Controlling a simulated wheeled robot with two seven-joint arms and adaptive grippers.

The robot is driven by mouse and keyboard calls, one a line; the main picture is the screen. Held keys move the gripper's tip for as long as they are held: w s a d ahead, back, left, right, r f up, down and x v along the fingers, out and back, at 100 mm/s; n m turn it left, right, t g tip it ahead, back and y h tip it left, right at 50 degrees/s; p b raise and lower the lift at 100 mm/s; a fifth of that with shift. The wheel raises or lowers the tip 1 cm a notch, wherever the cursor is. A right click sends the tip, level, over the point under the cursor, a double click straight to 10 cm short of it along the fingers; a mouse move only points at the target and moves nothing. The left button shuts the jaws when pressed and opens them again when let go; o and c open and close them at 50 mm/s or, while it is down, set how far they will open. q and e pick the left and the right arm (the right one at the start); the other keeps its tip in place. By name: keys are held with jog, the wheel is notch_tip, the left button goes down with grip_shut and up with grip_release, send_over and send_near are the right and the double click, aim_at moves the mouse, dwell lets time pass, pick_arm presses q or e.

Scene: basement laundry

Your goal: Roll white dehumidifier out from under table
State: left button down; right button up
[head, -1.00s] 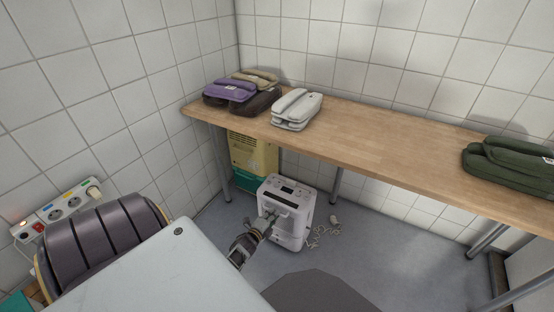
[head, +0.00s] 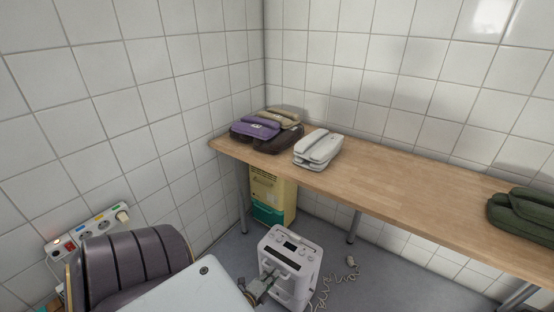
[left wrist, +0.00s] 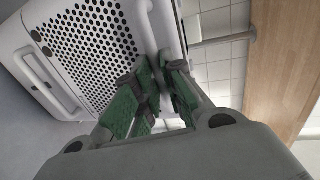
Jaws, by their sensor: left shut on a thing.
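The white dehumidifier (head: 293,257) stands upright on the floor in front of the wooden table (head: 400,195), with its top panel and dark display facing up. Its perforated side grille (left wrist: 88,45) fills the upper left of the left wrist view. My left gripper (head: 266,281) is at the dehumidifier's near left side. In the left wrist view the green-padded fingers (left wrist: 155,85) are shut on the dehumidifier's pale handle bar. My right gripper is not in view.
A yellow and teal unit (head: 272,197) stands under the table's left end. A pale cord with a plug (head: 350,262) lies on the floor right of the dehumidifier. Folded bags (head: 318,148) lie on the table. A power strip (head: 85,233) is on the left wall.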

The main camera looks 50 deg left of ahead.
pick_arm(q)
jog(key=shift+s+d+f, duration=0.1)
jog(key=shift+s+d, duration=0.15)
jog(key=shift+s, duration=0.55)
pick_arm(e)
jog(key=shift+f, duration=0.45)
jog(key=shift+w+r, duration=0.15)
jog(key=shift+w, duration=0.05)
pick_arm(q)
jog(key=c, duration=1.5)
grip_release()
jog(key=shift+w, duration=0.1)
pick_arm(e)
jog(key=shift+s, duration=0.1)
pick_arm(q)
jog(key=shift+a+r, duration=0.1)
jog(key=shift+r, duration=0.15)
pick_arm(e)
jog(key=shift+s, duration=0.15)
